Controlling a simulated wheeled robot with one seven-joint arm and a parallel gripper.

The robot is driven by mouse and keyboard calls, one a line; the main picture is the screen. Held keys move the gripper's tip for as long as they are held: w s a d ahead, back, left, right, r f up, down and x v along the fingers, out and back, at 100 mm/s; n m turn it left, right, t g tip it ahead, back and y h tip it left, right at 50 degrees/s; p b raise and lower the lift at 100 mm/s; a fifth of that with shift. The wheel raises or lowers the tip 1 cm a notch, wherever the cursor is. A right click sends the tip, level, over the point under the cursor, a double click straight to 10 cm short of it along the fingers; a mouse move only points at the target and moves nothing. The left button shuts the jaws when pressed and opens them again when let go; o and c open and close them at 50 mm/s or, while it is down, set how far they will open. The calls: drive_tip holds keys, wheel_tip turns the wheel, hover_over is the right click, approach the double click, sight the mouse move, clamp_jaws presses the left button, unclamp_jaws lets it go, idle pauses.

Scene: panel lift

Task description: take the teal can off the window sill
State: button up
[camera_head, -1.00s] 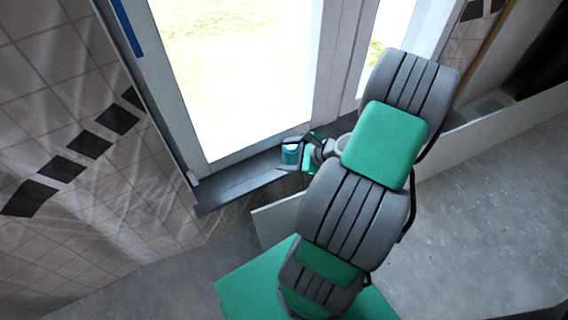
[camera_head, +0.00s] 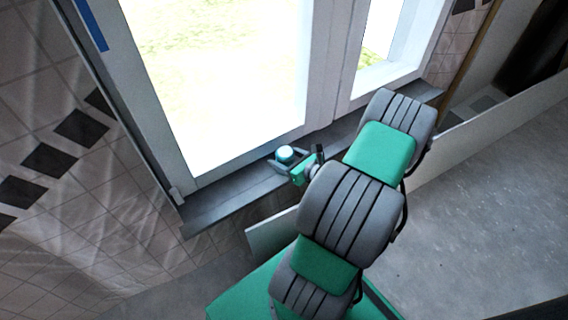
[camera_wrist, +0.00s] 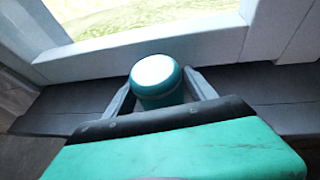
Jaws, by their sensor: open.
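The teal can (camera_head: 285,154) with a pale top stands upright on the dark grey window sill (camera_head: 222,200), close to the window frame. In the wrist view the can (camera_wrist: 158,82) is between the two fingers of my gripper (camera_wrist: 160,90). The fingers are open, one on each side, with a small gap visible at the right; contact on the left is hard to tell. In the head view my gripper (camera_head: 287,160) reaches over the sill from the right. The can's lower part is hidden by my gripper's body in the wrist view.
The white window frame (camera_head: 235,160) rises right behind the can. A pale upright panel (camera_head: 270,236) stands in front of the sill, below my arm. A tiled wall (camera_head: 60,170) is at the left. The sill is bare to the left of the can.

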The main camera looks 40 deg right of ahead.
drive_tip(key=shift+x, duration=0.95)
drive_tip(key=shift+w+f, duration=0.15)
drive_tip(key=shift+w, duration=0.1)
drive_tip(key=shift+c, duration=0.5)
drive_tip(key=c, duration=1.3)
